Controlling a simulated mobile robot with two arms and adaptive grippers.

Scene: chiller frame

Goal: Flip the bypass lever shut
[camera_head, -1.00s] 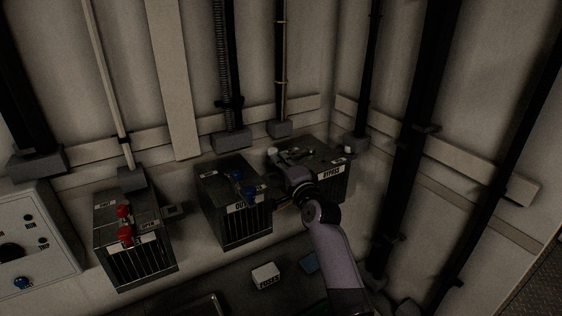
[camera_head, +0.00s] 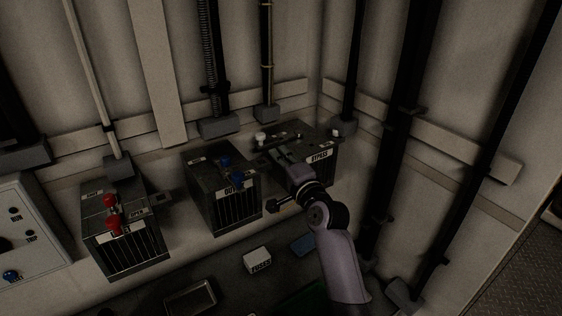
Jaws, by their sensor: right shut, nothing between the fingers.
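The bypass box (camera_head: 322,172), dark with a "BYPASS" label, stands at the back right, the rightmost of three boxes. A white knob (camera_head: 260,138) shows at its top left and another small pale knob (camera_head: 335,133) at its top right. I cannot tell for certain which belongs to the lever or how the lever is set. My right gripper (camera_head: 274,152) is shut and empty, over the left part of the box top, just below the left knob. I cannot tell if they touch. My gripper and wrist hide the box's left front. My left gripper is out of view.
The middle box (camera_head: 225,205) has blue knobs and the left box (camera_head: 130,245) has red ones. A white control panel (camera_head: 22,235) is at far left. A "FUSES" box (camera_head: 258,261) and a tray (camera_head: 190,300) lie in front. Dark pipes (camera_head: 395,130) rise on the right.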

